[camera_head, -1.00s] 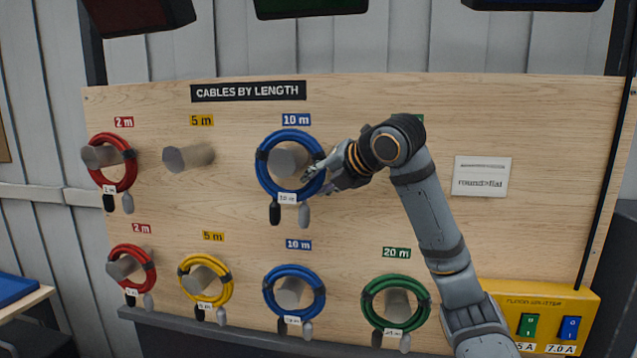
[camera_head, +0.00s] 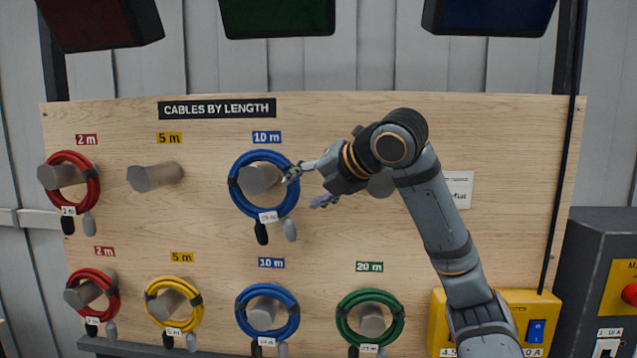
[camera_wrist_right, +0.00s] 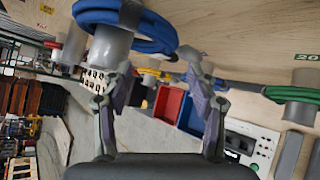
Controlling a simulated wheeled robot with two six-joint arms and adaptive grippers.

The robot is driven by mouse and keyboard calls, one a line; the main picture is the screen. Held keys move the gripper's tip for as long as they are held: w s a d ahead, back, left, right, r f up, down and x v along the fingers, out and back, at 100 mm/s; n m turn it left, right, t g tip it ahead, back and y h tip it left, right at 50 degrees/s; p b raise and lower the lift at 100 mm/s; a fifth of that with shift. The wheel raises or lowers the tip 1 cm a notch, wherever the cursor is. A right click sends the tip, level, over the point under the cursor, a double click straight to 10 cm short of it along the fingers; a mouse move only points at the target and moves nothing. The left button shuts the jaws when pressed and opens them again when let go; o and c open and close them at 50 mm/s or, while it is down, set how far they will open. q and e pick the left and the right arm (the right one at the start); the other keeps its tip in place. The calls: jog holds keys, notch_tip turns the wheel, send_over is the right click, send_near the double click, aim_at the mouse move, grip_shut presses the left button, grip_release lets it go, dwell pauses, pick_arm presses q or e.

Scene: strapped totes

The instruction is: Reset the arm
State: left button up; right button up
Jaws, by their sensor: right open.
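My right gripper (camera_head: 308,187) is open and empty in the head view, just right of the upper blue cable coil (camera_head: 234,190). That coil hangs on the upper 10 m peg (camera_head: 258,179). In the right wrist view the open fingers of my right gripper (camera_wrist_right: 160,100) point toward the board, and the blue coil (camera_wrist_right: 150,32) and its grey peg (camera_wrist_right: 108,45) are at the upper left. No cable is between the fingers. My right arm (camera_head: 437,220) reaches up from the lower right. My left gripper is not in view.
The wooden board (camera_head: 330,225) also holds red coils (camera_head: 92,180), a yellow coil (camera_head: 150,305) and a green coil (camera_head: 343,325). The upper 5 m peg (camera_head: 155,177) is bare. A yellow box (camera_head: 545,310) and a dark cabinet (camera_head: 595,250) stand at the lower right.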

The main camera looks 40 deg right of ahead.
jog(key=v, duration=0.5)
jog(key=shift+s+r, duration=0.2)
jog(key=shift+s, duration=0.15)
